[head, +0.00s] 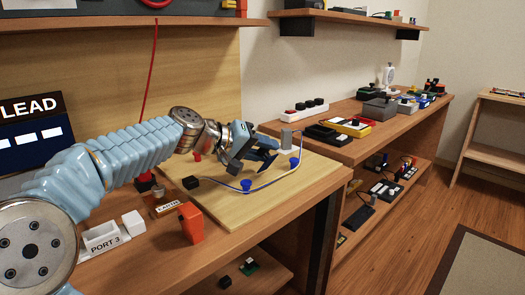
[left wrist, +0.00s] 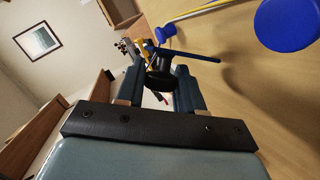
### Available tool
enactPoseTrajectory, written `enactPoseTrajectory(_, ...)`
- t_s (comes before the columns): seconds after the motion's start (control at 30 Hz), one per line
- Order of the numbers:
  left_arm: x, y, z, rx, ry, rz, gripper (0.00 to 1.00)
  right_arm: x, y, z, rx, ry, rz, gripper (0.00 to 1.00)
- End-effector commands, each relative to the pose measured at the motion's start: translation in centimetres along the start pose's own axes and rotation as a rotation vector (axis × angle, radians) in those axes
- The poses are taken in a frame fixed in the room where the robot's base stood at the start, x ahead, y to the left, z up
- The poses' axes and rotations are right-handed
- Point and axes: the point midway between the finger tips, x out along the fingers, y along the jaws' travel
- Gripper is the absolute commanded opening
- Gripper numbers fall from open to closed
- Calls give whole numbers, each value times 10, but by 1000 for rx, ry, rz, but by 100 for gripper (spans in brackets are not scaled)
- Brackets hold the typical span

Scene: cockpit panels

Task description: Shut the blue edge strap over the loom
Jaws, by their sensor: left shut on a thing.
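My left gripper (head: 254,157) is over the right part of the light wooden board (head: 222,212). In the left wrist view its fingers (left wrist: 160,85) are shut on a dark knob-like piece (left wrist: 160,72). A thin dark blue bar, apparently the blue edge strap (left wrist: 192,54), runs across at that piece; it also shows beside the fingers in the head view (head: 267,164). The strap sticks up and does not lie over the loom. The loom (head: 270,181), a thin blue and pale cable bundle, curves around blue pegs (head: 246,185). The gripper hides the strap's base. My right gripper is out of view.
A grey cylinder (head: 286,139) stands at the board's far right. A black block (head: 190,182) is at the loom's left end. A red cable (head: 150,75) hangs behind my arm.

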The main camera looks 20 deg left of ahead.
Motion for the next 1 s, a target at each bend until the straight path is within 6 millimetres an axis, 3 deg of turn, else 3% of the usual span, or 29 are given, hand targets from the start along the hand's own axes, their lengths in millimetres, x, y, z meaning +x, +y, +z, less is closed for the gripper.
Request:
enactPoseTrajectory(0.2, 0, -1, 0, -1, -1, -1, 0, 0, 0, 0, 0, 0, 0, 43)
enactPoseTrajectory(0.23, 0, -1, 0, -1, -1, -1, 40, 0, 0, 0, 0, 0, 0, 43)
enactPoseTrajectory(0.37, 0, -1, 0, -2, -1, 0, 58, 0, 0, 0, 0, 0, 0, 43)
enactPoseTrajectory(0.73, -8, 0, 0, -1, 1, 1, 58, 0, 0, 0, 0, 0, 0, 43)
enactPoseTrajectory(0.87, -32, 0, 0, -1, 4, 1, 58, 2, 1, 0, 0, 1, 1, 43)
enactPoseTrajectory(1.0, -67, 0, -1, 0, 5, 1, 58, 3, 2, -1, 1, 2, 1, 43)
